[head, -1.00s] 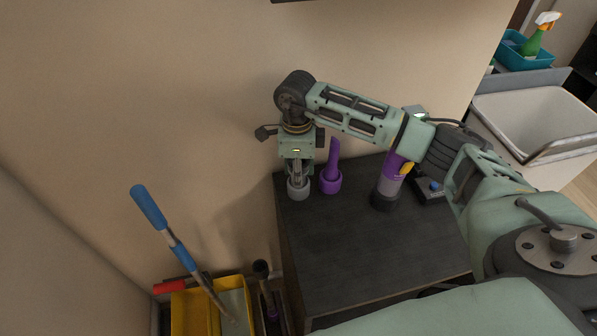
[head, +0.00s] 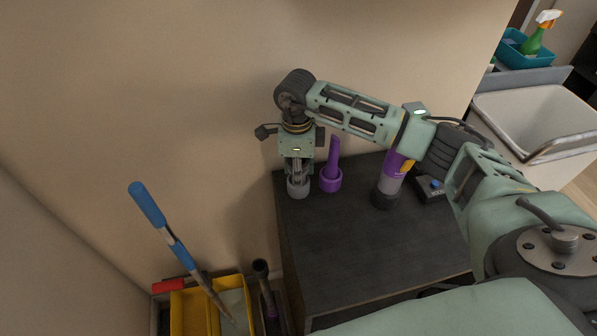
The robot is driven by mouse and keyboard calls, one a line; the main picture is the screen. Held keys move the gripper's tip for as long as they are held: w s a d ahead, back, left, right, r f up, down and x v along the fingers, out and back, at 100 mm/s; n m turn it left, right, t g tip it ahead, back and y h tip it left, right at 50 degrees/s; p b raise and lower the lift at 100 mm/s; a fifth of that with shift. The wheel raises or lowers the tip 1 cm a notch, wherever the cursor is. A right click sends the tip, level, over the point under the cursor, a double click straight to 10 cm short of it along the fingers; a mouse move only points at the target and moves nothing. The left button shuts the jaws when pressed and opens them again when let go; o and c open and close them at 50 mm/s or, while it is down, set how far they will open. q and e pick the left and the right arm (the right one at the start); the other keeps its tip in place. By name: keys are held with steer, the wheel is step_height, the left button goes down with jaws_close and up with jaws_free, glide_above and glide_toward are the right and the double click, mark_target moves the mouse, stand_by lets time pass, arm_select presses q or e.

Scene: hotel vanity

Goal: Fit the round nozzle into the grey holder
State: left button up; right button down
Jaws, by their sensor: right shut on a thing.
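The grey holder (head: 298,191) is a short round cup at the back left corner of the dark table. My right gripper (head: 298,180) points straight down over it, with its fingertips at the cup's mouth. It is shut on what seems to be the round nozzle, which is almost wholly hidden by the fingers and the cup. I cannot tell how deep the nozzle sits in the holder. My left gripper is not in view.
Just right of the grey holder, a purple holder (head: 331,183) holds an upright purple nozzle (head: 334,154). A purple and grey vacuum body (head: 390,184) stands farther right. The front of the dark table (head: 375,250) is clear. A yellow caddy (head: 190,311) stands lower left.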

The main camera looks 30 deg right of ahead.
steer(key=shift+f, duration=0.1)
steer(key=c, duration=1.1)
jaws_free()
